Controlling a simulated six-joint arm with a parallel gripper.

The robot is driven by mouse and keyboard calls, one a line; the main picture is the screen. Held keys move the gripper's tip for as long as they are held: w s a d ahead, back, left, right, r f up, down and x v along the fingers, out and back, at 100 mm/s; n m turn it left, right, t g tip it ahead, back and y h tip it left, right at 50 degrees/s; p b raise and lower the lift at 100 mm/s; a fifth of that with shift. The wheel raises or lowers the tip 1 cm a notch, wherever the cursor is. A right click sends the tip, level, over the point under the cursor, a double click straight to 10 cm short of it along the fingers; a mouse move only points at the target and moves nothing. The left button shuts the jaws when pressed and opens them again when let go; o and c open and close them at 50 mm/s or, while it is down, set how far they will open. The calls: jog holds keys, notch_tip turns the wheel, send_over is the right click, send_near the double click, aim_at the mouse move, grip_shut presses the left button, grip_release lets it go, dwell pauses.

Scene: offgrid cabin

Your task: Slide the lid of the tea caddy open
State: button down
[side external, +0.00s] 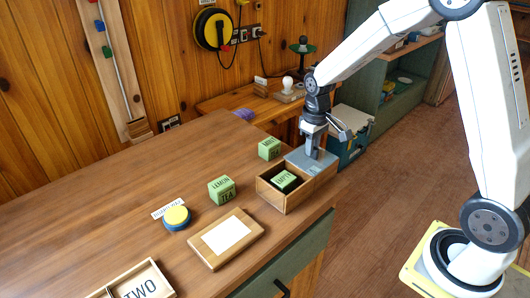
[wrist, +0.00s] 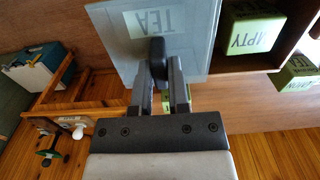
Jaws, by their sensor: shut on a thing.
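The tea caddy (side external: 285,199) is a wooden box near the counter's right edge in the side view. Its grey-blue lid (side external: 312,164) is partly slid back, covering the right end and leaving the left end open. In the wrist view the lid (wrist: 120,45) carries a TEA label and a dark knob (wrist: 157,52). My gripper (side external: 313,153) comes down from above and is shut on the knob; its two fingers (wrist: 160,72) flank it in the wrist view. A green block (side external: 286,181), reading EMPTY in the wrist view (wrist: 250,32), sits in the open part.
A green block (side external: 269,149) stands behind the caddy, and a LEMON TEA block (side external: 222,190) to its left. The counter's back left is clear.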

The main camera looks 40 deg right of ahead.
jog(key=c, duration=0.5)
grip_release()
jog(key=shift+r, duration=0.1)
jog(key=shift+r, duration=2.4)
jog(key=shift+s+a+f, duration=0.1)
jog(key=shift+s+a, duration=0.2)
jog(key=shift+s, duration=0.05)
jog(key=s+a+f+t, duration=0.1)
jog(key=s+a, duration=0.1)
jog(key=s, duration=0.2)
jog(key=s+a+f, duration=0.1)
jog(key=s+a, duration=0.2)
jog(key=s, duration=0.1)
jog(key=s+a+f+t, duration=0.1)
jog(key=s+a+f, duration=0.1)
jog(key=s, duration=0.2)
jog(key=shift+s+a+f+t, duration=0.1)
jog(key=shift+a+t, duration=0.1)
jog(key=shift+t, duration=0.1)
